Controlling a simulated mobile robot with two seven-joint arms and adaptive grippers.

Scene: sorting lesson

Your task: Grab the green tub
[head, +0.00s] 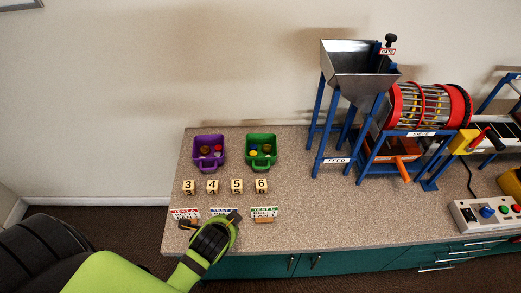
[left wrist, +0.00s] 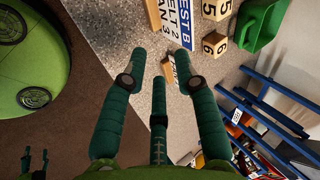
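The green tub (head: 262,164) stands upright on the counter, right of the purple tub, with several small coloured pieces inside. It also shows at the top right of the left wrist view (left wrist: 263,22), partly cut off. My left gripper (head: 211,220) is near the counter's front edge, over the row of cards, in front and to the left of the green tub and apart from it. In the left wrist view its fingers (left wrist: 160,62) are spread with nothing held between them.
A purple tub (head: 208,166) stands left of the green one. Numbered blocks (head: 236,186) and label cards (head: 264,213) lie in rows between the tubs and the front edge. The feed hopper stand (head: 324,140) and sieve (head: 425,105) rise to the right.

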